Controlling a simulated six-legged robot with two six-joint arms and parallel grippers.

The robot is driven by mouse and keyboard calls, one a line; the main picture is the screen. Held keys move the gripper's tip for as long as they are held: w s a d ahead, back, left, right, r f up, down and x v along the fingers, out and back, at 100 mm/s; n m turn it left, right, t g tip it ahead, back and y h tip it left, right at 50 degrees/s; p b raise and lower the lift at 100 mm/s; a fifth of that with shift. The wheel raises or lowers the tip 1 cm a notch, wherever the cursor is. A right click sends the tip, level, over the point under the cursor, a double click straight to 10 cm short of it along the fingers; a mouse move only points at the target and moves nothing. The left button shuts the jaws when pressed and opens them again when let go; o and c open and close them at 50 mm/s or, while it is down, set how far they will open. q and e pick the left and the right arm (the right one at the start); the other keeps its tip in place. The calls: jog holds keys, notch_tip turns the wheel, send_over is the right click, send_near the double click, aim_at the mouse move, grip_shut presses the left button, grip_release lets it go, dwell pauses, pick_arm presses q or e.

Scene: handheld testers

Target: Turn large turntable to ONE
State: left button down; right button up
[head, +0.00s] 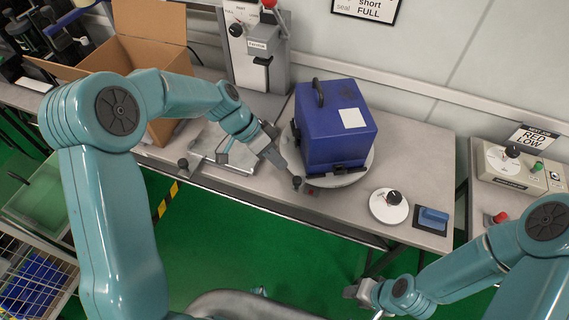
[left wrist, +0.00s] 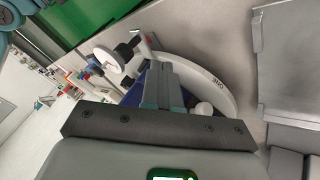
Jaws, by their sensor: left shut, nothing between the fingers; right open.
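The large turntable (head: 352,180) is a pale grey disc on the bench, mostly hidden under a blue case (head: 325,135) with a black handle and a white label. A small dark knob (head: 297,182) stands at its front left edge. In the left wrist view the turntable rim (left wrist: 225,95) shows the word ONE. My left gripper (head: 285,168) is shut and empty at the turntable's left side, close to the rim; whether it touches is unclear. Its fingers show in the left wrist view (left wrist: 163,82). My right gripper (head: 352,292) is open and empty, low in front of the bench.
A grey press (head: 255,60) stands behind, an open cardboard box (head: 125,60) at the left. A control box (head: 520,170) is on the right bench.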

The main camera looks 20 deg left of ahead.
pick_arm(q)
jog(key=shift+s+d, duration=0.4)
jog(key=shift+d, duration=0.25)
jog(key=shift+s+d, duration=0.4)
jog(key=shift+d, duration=0.2)
jog(key=shift+s, duration=0.1)
jog(key=shift+d, duration=0.1)
